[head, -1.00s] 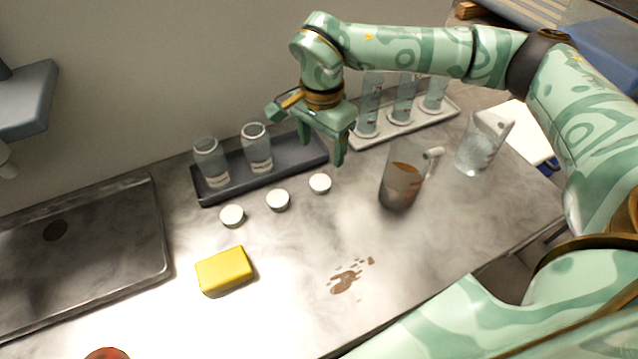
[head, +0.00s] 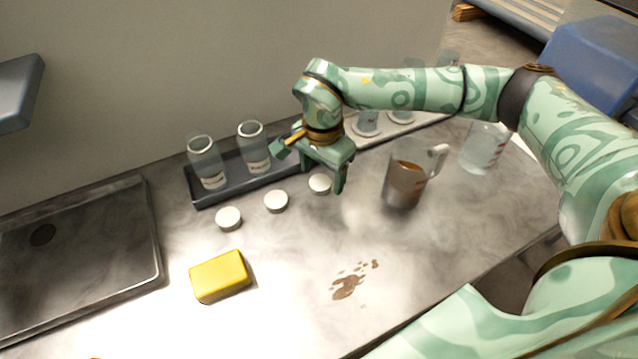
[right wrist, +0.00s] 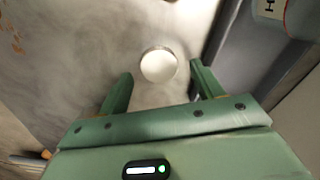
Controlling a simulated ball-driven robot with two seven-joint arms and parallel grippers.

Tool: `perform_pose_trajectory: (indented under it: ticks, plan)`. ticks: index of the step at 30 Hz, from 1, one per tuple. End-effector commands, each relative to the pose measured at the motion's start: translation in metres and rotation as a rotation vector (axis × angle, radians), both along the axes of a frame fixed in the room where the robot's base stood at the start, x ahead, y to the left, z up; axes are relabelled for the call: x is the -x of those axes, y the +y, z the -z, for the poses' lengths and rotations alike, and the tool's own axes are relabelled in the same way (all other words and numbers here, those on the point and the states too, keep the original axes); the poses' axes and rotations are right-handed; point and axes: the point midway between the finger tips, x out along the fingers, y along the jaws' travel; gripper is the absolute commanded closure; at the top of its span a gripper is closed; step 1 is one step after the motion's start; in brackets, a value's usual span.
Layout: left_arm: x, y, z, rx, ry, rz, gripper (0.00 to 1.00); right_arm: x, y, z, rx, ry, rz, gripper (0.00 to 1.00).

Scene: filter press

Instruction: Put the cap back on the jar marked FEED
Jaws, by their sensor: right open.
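Two clear open jars, the left jar (head: 206,162) and the right jar (head: 254,147), stand upright in a dark tray (head: 205,199). Their labels are too small to read in the head view, so I cannot tell which is FEED. Three white caps lie on the counter in front: left (head: 228,218), middle (head: 276,202) and right (head: 319,184). My right gripper (head: 323,177) is open and empty, fingers pointing down at the right cap. In the right wrist view this cap (right wrist: 158,65) appears between the fingertips (right wrist: 160,77). My left gripper is out of view.
A jug of brown liquid (head: 405,185) and a clear beaker (head: 482,150) stand to the right. A yellow sponge (head: 220,276) and a brown spill (head: 347,286) are in front. A sink (head: 80,265) is at left. A light rack (head: 430,122) with cylinders stands behind my arm.

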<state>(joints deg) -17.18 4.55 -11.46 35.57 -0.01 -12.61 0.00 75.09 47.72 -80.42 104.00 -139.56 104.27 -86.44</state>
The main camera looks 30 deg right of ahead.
Motion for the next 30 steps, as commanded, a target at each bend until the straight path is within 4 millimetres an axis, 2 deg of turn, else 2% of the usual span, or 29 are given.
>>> perform_pose_trajectory:
  ticks: [1,3,12,13,18,30]
  plan:
    - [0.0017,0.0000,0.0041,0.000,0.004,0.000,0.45,0.0002,0.0002,0.0094,0.000,0.003,0.000,0.34]
    - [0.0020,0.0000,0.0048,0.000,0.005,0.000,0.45,-0.0003,0.0001,0.0125,0.000,0.000,0.000,0.34]
    - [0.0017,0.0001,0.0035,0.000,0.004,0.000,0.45,-0.0003,0.0000,0.0109,0.000,-0.002,0.000,0.34]
    - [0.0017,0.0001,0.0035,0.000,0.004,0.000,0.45,-0.0003,0.0000,0.0109,0.000,-0.002,0.000,0.36]
    - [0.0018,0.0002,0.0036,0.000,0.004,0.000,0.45,-0.0003,0.0000,0.0110,0.001,-0.001,0.000,0.81]
    - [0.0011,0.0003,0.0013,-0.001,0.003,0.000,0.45,-0.0004,0.0000,0.0059,0.000,-0.002,0.000,0.81]
